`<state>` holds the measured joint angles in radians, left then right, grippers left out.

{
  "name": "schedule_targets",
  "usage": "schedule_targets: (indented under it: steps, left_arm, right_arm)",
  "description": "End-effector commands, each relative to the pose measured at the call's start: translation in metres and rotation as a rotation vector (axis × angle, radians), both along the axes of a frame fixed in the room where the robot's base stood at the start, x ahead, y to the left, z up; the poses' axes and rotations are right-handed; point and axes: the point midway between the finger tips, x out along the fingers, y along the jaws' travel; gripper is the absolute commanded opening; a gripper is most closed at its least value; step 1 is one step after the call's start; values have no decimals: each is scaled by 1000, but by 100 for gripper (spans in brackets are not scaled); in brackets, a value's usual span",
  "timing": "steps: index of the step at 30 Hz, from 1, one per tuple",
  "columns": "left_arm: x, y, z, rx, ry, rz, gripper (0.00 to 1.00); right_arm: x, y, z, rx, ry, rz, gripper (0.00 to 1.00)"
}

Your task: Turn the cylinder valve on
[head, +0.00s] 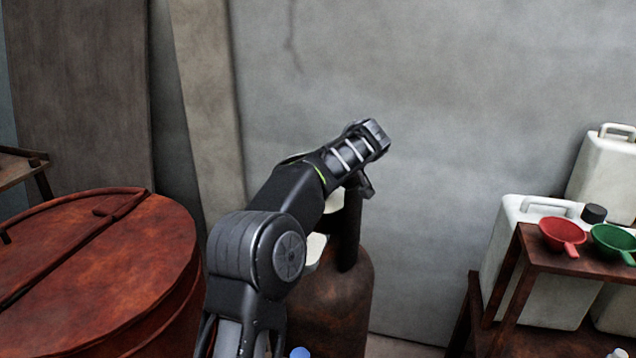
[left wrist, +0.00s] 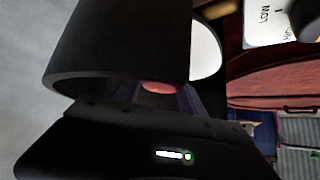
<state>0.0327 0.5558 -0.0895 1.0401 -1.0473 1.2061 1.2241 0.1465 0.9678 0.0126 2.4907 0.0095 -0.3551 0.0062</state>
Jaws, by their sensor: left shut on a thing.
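The gas cylinder (head: 330,300) is a rusty brown bottle standing by the wall, with a dark upright part (head: 348,230) at its top. My left arm reaches over it from below and hides much of its top. My left gripper is at the top of the cylinder; in the left wrist view its fingers (left wrist: 160,97) are closed around a small reddish part, the valve (left wrist: 158,87). A large dark rounded shell (left wrist: 120,45) surrounds that part and hides most of it. I cannot tell how far the valve is turned. My right gripper is not in view.
A large rusty round vat (head: 100,270) with a lid stands at the left. At the right, a brown rack (head: 575,263) holds a red scoop (head: 563,235) and a green scoop (head: 612,240), with white canisters (head: 540,270) behind. The grey wall closes off the back.

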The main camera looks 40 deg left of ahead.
Motion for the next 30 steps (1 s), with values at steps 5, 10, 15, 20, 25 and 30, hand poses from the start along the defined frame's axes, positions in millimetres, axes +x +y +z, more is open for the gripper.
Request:
schedule_targets:
  steps: [5, 10, 15, 20, 25, 30]
  left_arm:
    - [1, -1, 4, 3, 3, 123, 7]
    - [0, 0, 4, 3, 3, 218, 7]
    - [-1, 1, 2, 2, 2, 272, 7]
    - [-1, 1, 0, 0, 2, 287, 7]
    - [-1, 1, 0, 0, 2, 287, 7]
    - [-1, 1, 0, 0, 2, 287, 52]
  right_arm:
    - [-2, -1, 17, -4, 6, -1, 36]
    - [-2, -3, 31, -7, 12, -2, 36]
    - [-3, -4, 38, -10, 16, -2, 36]
    - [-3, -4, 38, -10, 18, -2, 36]
    - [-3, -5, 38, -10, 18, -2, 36]
    - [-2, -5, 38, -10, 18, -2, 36]
